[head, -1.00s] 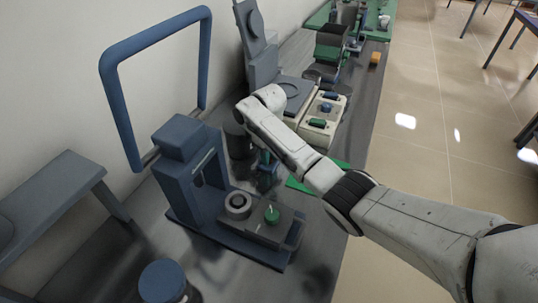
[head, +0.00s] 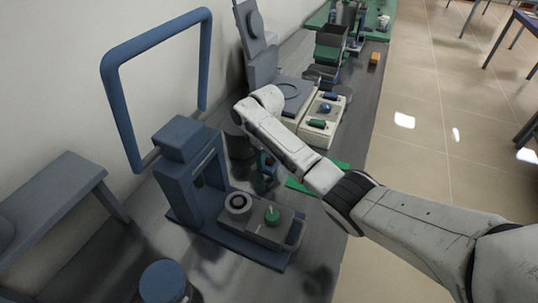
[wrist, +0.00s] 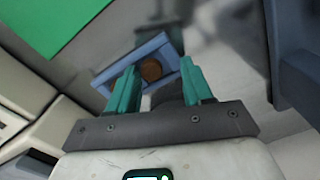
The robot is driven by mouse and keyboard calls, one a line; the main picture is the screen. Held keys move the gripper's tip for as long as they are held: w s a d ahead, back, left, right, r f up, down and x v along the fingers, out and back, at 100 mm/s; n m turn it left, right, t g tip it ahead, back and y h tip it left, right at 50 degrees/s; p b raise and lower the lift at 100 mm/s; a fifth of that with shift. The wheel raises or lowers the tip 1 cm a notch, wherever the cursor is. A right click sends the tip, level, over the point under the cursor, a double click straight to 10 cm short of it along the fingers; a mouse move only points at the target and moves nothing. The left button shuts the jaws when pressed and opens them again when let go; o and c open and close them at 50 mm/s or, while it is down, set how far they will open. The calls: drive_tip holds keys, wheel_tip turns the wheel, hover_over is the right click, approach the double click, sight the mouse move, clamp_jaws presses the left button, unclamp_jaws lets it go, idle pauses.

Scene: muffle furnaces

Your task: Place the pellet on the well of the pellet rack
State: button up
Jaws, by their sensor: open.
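The pellet is a small brown disc (wrist: 151,70) in the wrist view. It appears to lie in the blue pellet rack (wrist: 160,42), between my fingertips. Whether it is fully seated in the well cannot be told. My gripper (wrist: 158,68) has teal fingers that stand apart on either side of the pellet, with gaps to it. In the head view my gripper (head: 266,172) is low over the bench behind the blue press, partly hidden by my arm. The pellet cannot be made out there.
The blue press (head: 183,175) with a grey block and green knob (head: 272,215) stands close in front of my gripper. A green mat (head: 307,188) lies to the right. Dark cylinders stand left of the gripper. A blue-topped jar (head: 163,282) is in front.

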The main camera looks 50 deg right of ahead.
sight(269, 161)
wheel_tip(269, 161, up, 13)
drive_tip(key=p, duration=0.1)
drive_tip(key=shift+d+f, duration=0.2)
drive_tip(key=shift+d, duration=0.25)
drive_tip(key=shift+w, duration=0.1)
idle(1.9)
